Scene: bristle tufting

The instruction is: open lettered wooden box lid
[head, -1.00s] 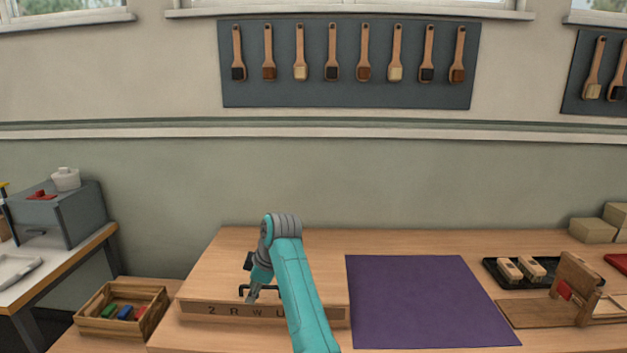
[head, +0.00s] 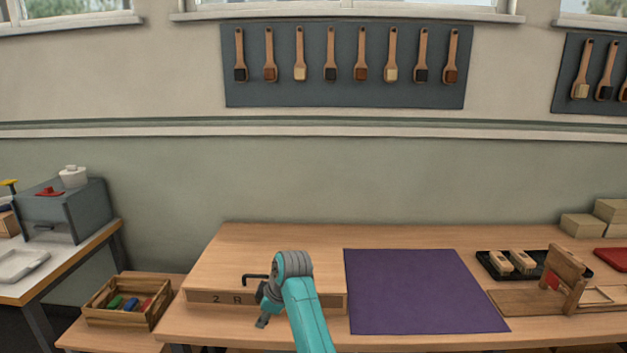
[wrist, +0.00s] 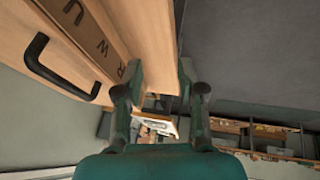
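The wooden box (head: 222,262) sits on the left of the bench, its broad flat lid looking closed. A black bar handle (head: 255,277) stands on the lid near the front edge; it also shows in the wrist view (wrist: 62,75). Contact cannot be told.
A purple mat (head: 420,290) lies right of the box. Beyond it are a black tray (head: 490,262) with brush blocks and a wooden stand (head: 565,275). A crate (head: 95,298) of coloured pieces stands at left. Brushes hang on a wall board (head: 345,95).

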